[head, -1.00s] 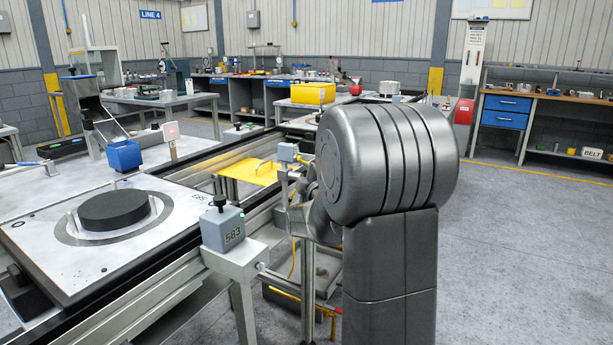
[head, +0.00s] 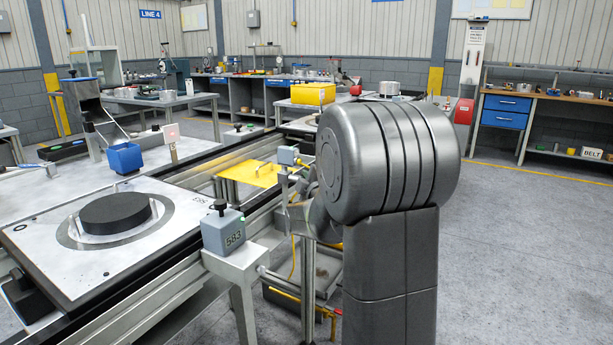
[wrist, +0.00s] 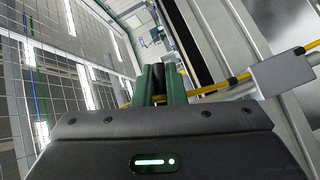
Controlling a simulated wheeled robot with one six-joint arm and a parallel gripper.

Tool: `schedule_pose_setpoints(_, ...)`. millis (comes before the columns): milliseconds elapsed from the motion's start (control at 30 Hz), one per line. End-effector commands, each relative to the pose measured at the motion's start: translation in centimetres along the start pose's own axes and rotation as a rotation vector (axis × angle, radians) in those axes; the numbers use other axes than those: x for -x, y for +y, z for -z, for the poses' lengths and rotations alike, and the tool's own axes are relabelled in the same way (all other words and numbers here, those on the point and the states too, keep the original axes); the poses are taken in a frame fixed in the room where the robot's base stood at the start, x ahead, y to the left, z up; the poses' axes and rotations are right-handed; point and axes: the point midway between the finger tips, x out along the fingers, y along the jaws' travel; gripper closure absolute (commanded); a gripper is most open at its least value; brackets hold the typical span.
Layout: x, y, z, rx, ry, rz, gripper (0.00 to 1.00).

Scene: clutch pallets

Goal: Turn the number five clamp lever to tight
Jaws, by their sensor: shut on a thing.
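In the wrist view the two green fingers of my gripper (wrist: 159,88) are closed around a dark upright piece (wrist: 157,78), which looks like a lever handle. Most of it is hidden between the fingers and behind the gripper body. No number five can be read in either view. In the head view my arm hides my gripper and whatever it holds.
A pallet (head: 50,250) with a black disc (head: 115,213) lies on the conveyor at left. A grey box marked 583 (head: 223,232) stands beside the rail. A yellow plate (head: 250,174) lies further back. In the wrist view a grey box (wrist: 282,73) sits at right. Floor at right is clear.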

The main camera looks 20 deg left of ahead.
Motion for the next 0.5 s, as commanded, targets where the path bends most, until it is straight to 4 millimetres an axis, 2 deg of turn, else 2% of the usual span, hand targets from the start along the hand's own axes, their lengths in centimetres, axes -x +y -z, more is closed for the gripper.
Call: schedule_pose_setpoints(500,0.38,-0.52,0.21,-0.244,-0.069,0.233,1.0)
